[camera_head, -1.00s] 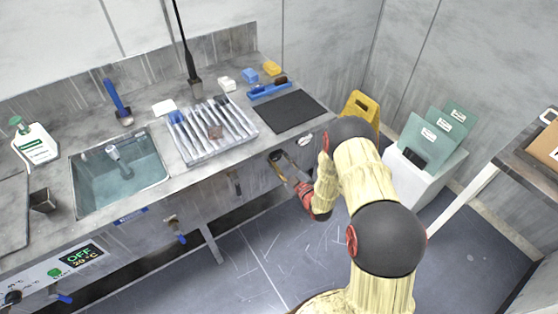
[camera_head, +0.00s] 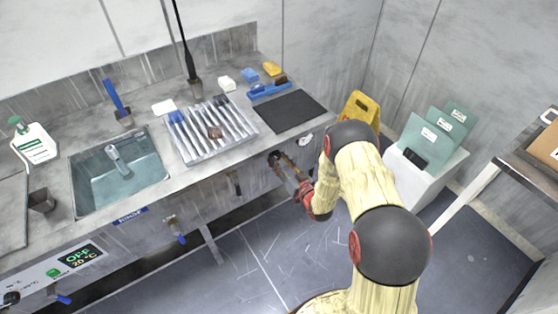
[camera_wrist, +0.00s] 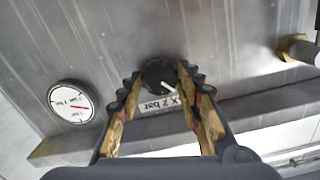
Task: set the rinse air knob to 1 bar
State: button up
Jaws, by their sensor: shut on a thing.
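The rinse air knob (camera_wrist: 160,75) is a dark round knob with a pale pointer mark on the metal front panel. My gripper (camera_wrist: 160,85) is shut on it, with one finger on each side of the knob in the wrist view. A label (camera_wrist: 158,106) ending in "2 bar" sits beside the knob, partly hidden by the fingers. A round white gauge (camera_wrist: 71,103) with a red needle is to the left; its exact reading is too small to tell. In the head view my gripper (camera_head: 278,160) is at the bench front, below the dark mat.
A brass fitting (camera_wrist: 298,50) sticks out of the panel at right in the wrist view. A blue-handled valve (camera_head: 180,238) hangs below the sink (camera_head: 120,172). A yellow floor sign (camera_head: 361,108) stands beyond the bench's right end. The floor before the bench is clear.

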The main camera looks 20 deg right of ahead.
jog(key=m, duration=0.7)
jog(key=m+p, duration=0.1)
jog(key=m, duration=0.5)
jog(key=shift+m, duration=0.4)
dwell(0.3)
jog(key=o, duration=1.2)
jog(key=shift+c, duration=0.2)
jog(key=v, duration=1.2)
